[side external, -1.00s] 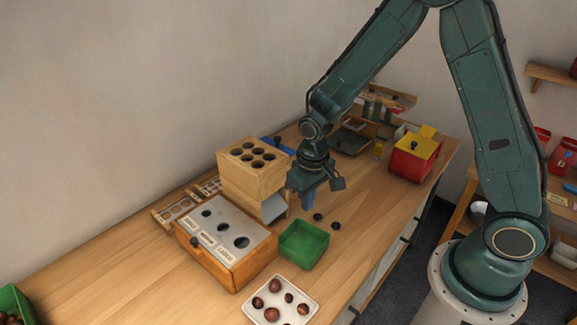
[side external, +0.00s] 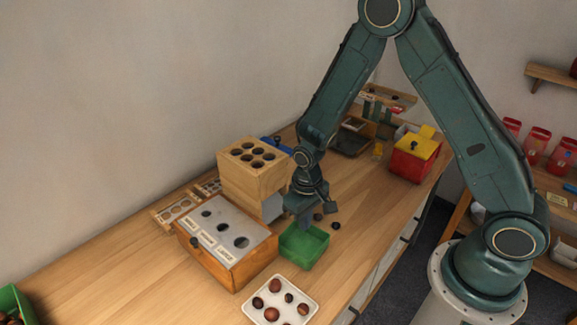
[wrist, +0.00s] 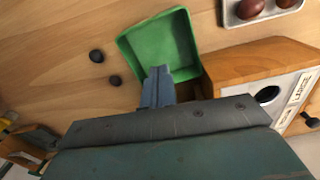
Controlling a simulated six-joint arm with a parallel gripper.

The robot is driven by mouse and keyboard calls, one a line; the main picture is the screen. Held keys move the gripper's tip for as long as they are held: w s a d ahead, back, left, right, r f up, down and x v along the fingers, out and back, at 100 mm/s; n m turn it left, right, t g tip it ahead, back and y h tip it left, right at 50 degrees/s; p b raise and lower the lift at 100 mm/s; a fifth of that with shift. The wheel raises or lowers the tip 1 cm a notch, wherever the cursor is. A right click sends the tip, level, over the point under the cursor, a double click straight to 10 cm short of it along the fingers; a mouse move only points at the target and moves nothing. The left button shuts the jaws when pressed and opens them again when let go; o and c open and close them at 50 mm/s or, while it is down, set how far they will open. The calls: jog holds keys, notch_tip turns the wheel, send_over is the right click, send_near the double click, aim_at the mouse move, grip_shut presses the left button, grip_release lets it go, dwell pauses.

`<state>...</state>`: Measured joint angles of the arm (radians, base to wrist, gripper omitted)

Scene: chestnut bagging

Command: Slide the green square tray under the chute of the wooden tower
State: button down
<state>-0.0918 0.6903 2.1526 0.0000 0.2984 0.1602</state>
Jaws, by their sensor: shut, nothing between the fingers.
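The green square tray (side external: 306,252) sits empty on the table, in front of the wooden tower (side external: 243,188) and a little to its right. The tower's grey chute (side external: 273,207) faces the tray's side. My gripper (side external: 306,226) is shut and empty, pointing down at the tray's back edge. In the wrist view, my shut fingertips (wrist: 161,72) overlap the rim of the tray (wrist: 158,40). I cannot tell whether they touch it. The tower and chute do not show clearly in the wrist view.
A wooden box with a holed grey top (side external: 225,262) stands left of the tray. A white dish of chestnuts (side external: 262,311) lies in front. Two dark chestnuts (side external: 336,225) lie right of my gripper. A red and yellow box (side external: 412,160) stands farther back.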

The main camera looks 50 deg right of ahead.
aim_at(288, 236)
notch_tip(288, 236, down, 7)
jog(key=shift+w+f, duration=0.2)
jog(key=shift+f, duration=0.05)
jog(key=shift+w+d, duration=0.1)
jog(key=shift+w, duration=1.65)
jog(key=shift+w, duration=0.1)
jog(key=shift+w+d, duration=0.1)
jog(key=shift+w, duration=1)
jog(key=shift+s, duration=0.15)
